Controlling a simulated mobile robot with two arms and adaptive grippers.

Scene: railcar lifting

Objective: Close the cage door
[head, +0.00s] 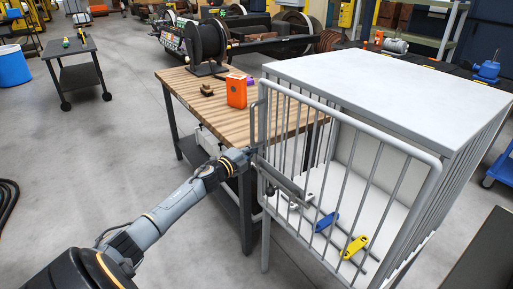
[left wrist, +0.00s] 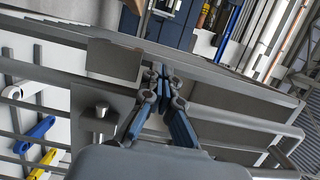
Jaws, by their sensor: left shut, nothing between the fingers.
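The cage (head: 370,78) has a white top and grey bars and stands at the right in the head view. Its barred door (head: 350,125), with a rounded tube frame, is at the front, its top rail running close along the cage's top edge. I cannot tell whether it is fully closed or latched. My left gripper (head: 252,151) is at the door's left side, by a grey crossbar and upright handle. In the left wrist view my left gripper (left wrist: 168,72) is shut with nothing between its fingers, near a grey plate (left wrist: 113,60) and a knob (left wrist: 101,110).
A blue-handled tool (head: 326,222) and a yellow-handled one (head: 354,247) lie inside the cage. The floor at left is open around a dark cart (head: 80,72).

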